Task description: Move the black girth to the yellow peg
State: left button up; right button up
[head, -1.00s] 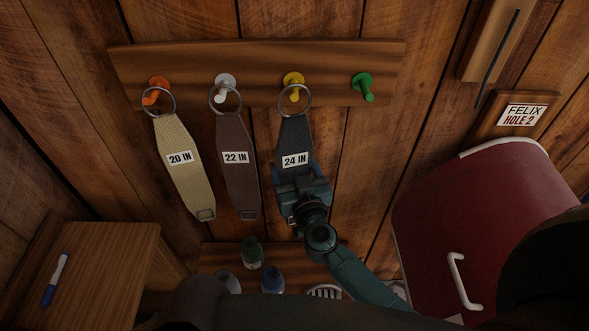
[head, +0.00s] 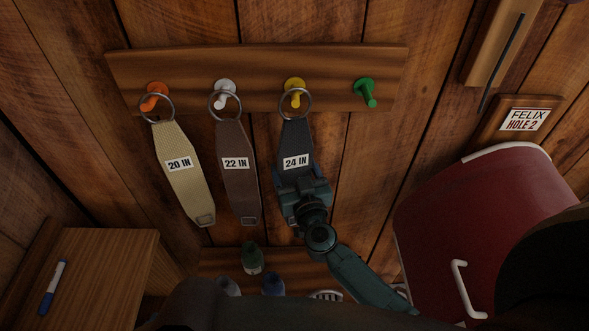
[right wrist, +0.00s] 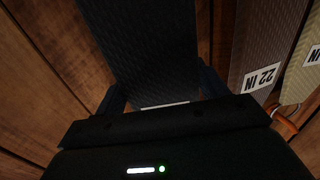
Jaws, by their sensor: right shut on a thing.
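The black girth (head: 296,140), labelled 24 IN, hangs below the yellow peg (head: 294,84) on the wooden rack. Its metal ring overlaps the yellow peg, whose tip shows inside the ring; whether the ring rests on the peg I cannot tell. My right gripper (head: 302,186) is shut on the girth's lower part, below the label. In the right wrist view the dark girth (right wrist: 145,45) runs between the fingers. My left gripper is not in view.
The tan 20 IN girth (head: 181,180) hangs at the orange peg and the brown 22 IN girth (head: 238,185) at the white peg, close to the left. The green peg (head: 365,92) is bare. A red container (head: 480,210) stands right; a wooden surface (head: 100,270) with a marker is left.

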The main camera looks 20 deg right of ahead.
jog(key=o, duration=1.3)
jog(key=s+a+f+n+g+y+p, duration=0.1)
jog(key=s+a+n+y+p, duration=0.25)
jog(key=s, duration=1.15)
jog(key=s+d+f+g, duration=0.1)
jog(key=s+f+g, duration=0.1)
jog(key=f, duration=0.1)
jog(key=s+d+f+g, duration=0.1)
jog(key=s+f+g, duration=0.1)
jog(key=s+f, duration=0.1)
jog(key=s+d+f+g+b, duration=0.1)
jog(key=s+f+g, duration=0.2)
jog(key=shift+s+d+f, duration=0.15)
jog(key=shift+s+d, duration=0.05)
